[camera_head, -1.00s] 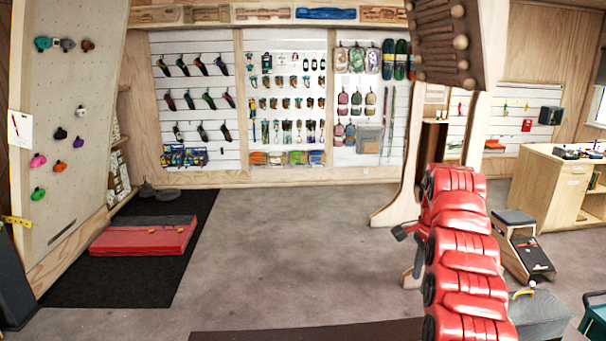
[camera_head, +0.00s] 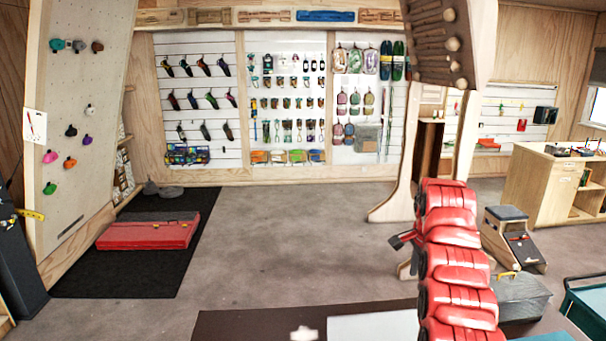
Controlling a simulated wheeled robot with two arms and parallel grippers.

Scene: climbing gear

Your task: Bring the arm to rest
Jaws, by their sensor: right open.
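My right arm, red and segmented, rises from the bottom edge right of centre. My right gripper (camera_head: 396,241) shows small and dark at the left side of the arm, with its jaws open and nothing seen in them. It is partly hidden by the arm and appears in front of open floor and a wooden post base. My left arm and gripper are not in view.
A dark brown surface (camera_head: 240,325) lies along the bottom edge with a pale panel (camera_head: 370,328) on it. A grey toolbox (camera_head: 524,297), teal crate (camera_head: 590,308) and wooden step (camera_head: 515,243) stand right of my arm. The middle floor is clear; a red pad (camera_head: 148,233) lies left.

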